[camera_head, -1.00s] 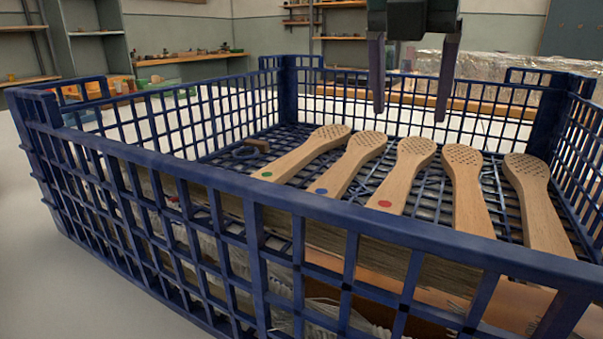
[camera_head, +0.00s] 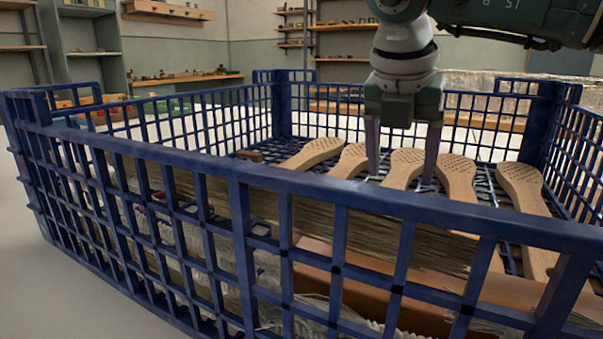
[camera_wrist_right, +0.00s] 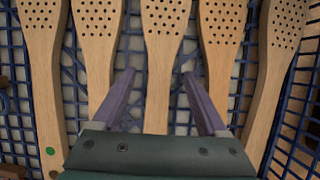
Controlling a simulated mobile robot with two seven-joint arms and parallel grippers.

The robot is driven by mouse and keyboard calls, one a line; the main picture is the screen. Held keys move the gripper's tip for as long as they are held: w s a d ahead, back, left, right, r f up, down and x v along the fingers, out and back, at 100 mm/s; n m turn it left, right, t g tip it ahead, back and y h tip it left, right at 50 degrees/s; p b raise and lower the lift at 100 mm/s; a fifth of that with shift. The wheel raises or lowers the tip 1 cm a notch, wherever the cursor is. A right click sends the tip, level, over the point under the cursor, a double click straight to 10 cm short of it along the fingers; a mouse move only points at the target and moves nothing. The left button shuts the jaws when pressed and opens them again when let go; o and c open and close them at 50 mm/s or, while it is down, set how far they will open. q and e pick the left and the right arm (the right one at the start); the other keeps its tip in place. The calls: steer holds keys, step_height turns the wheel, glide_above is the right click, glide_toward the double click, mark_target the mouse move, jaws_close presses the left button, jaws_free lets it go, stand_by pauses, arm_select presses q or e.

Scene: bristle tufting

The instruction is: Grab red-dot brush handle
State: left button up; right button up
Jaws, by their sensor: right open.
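Several wooden brush handles with perforated heads lie side by side in a blue crate (camera_head: 265,180). The middle handle (camera_head: 403,163), which bore the red dot in the earlier head view, is also central in the right wrist view (camera_wrist_right: 163,50). Its dot is now hidden, behind the crate rim in the head view and by my gripper in the wrist view. My right gripper (camera_head: 400,177) is open, pointing down, with its fingers on either side of this handle; contact cannot be told. In the wrist view the fingers (camera_wrist_right: 158,75) straddle the handle below its head. My left gripper is not in view.
Neighbouring handles lie close on both sides, one with a green dot (camera_wrist_right: 50,151) at the left. The crate's near rim stands between the head camera and the handles. Bristle bundles (camera_head: 350,235) show through the near lattice. Shelves (camera_head: 160,80) stand far behind.

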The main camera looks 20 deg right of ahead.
steer(key=shift+f, duration=0.15)
steer(key=shift+c, duration=0.2)
jaws_close()
stand_by(0.4)
